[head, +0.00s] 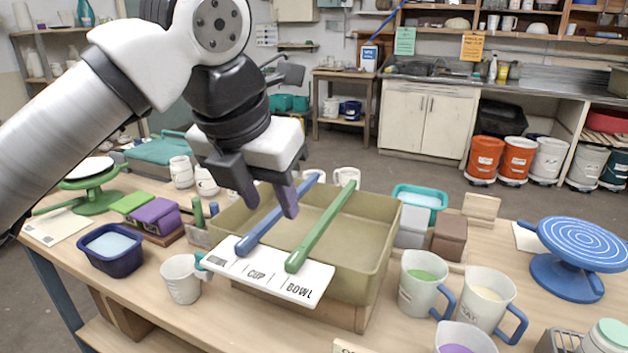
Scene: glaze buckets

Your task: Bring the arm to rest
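My arm comes in from the upper left, and my gripper (267,205) hangs above the large tan tub (378,240). Its two fingers point down and stand apart. A blue rod (270,222) passes behind and between the fingertips in the picture. I cannot tell whether a finger touches it, but the fingers are not closed on it. A green rod (320,228) lies to its right. Both rods lie across the tub, their near ends over a white card (268,278) marked CUP and BOWL.
A pale mug (182,280) and navy basin (110,248) stand left of the tub. Glaze pitchers (422,285) and a blue banding wheel (575,255) stand right. A green wheel (92,190) and purple block (154,215) are at left. Buckets (485,155) stand on the floor behind.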

